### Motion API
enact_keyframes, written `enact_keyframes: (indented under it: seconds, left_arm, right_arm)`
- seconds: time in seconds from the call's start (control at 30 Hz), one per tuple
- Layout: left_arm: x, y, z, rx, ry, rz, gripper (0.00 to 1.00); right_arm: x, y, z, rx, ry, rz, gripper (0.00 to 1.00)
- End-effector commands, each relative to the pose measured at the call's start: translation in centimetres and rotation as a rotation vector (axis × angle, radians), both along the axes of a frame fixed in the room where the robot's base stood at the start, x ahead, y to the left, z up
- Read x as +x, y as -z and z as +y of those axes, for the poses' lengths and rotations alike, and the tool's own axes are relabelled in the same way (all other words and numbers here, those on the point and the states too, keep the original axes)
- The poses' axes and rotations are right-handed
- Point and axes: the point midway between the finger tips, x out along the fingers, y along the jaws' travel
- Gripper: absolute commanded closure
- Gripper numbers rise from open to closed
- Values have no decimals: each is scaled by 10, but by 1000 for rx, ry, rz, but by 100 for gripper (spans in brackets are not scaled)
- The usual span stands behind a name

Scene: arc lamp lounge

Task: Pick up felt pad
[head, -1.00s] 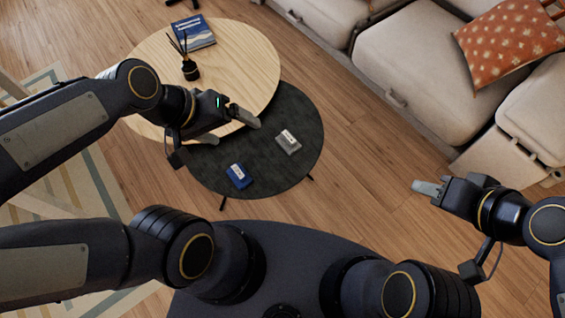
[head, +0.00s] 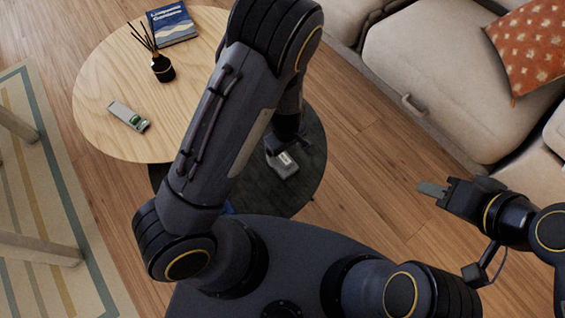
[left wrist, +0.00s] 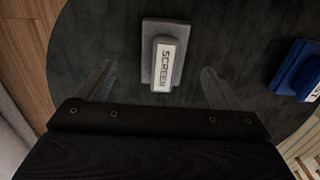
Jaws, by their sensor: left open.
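A grey pad with a white label reading "SCREEN" lies on the dark round table; this grey pad (head: 283,165) is partly covered by my left arm in the head view. In the left wrist view the grey pad (left wrist: 176,35) lies ahead of and between the two fingers. My left gripper (left wrist: 157,72) is open and empty above the table, its fingers apart on either side of the pad's near end. A blue pad (left wrist: 297,70) with a white label lies to the right. In the head view this blue pad (head: 229,207) is mostly hidden. My right gripper (head: 432,189) is over the floor, away from the tables; its jaw gap is unclear.
The dark table (head: 311,165) stands beside a wooden table (head: 98,85). That holds a reed diffuser (head: 163,69), a book (head: 172,24) and a grey-green item (head: 129,116). A beige sofa (head: 425,70) is at the upper right. Floor between is clear.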

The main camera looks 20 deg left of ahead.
Motion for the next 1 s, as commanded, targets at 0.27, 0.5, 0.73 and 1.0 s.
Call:
enact_keyframes:
  seconds: [0.27,0.5,0.73,1.0]
  left_arm:
    - [0,30,6,-1,-1,5,15]
    - [1,62,10,-2,2,3,15]
    - [1,62,9,-2,3,2,15]
    - [1,62,9,-2,3,2,50]
  right_arm:
    - [0,13,0,0,0,0,64]
    - [0,26,0,0,0,0,64]
    - [0,25,0,0,0,0,64]
    - [0,25,0,0,0,0,64]
